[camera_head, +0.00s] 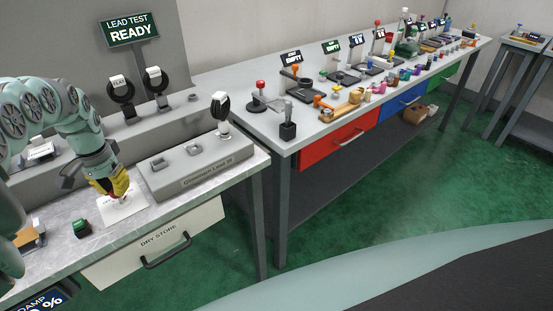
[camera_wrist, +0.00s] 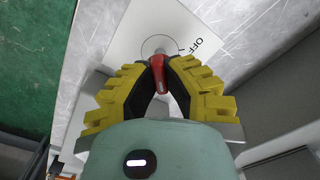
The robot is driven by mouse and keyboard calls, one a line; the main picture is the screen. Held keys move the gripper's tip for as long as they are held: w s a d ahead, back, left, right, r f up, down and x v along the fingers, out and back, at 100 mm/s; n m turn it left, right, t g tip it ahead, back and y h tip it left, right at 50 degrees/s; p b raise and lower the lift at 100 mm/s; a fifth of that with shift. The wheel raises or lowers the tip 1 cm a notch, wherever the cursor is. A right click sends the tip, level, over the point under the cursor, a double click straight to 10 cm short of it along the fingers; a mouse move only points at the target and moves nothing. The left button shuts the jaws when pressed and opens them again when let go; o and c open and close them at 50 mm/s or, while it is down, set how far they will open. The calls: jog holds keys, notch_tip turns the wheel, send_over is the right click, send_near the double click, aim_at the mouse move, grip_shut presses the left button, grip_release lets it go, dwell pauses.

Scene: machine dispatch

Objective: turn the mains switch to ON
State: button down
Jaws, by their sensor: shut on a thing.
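The mains switch is a red knob (camera_wrist: 157,70) on a white label plate (camera_wrist: 210,22) lying on the bench. In the wrist view the word OFF shows beside a circle around the knob, and a short dark mark lies near that word. The ON marking cannot be made out. My gripper (camera_wrist: 158,68) is over the plate with its yellow fingers closed on the red knob. In the head view my gripper (camera_head: 119,196) points down at the white plate (camera_head: 124,210), and the fingers mostly hide the knob.
A grey unit (camera_head: 190,172) stands on the bench to the right of the plate. A small green-topped block (camera_head: 81,227) sits to its left. A DRY STORE drawer (camera_head: 155,245) is below. A "LEAD TEST READY" sign (camera_head: 130,29) stands behind. A long bench (camera_head: 275,125) with many items is at right.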

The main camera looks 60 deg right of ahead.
jog(key=c, duration=1)
grip_release()
jog(key=shift+r, duration=0.15)
jog(key=shift+r, duration=5.9)
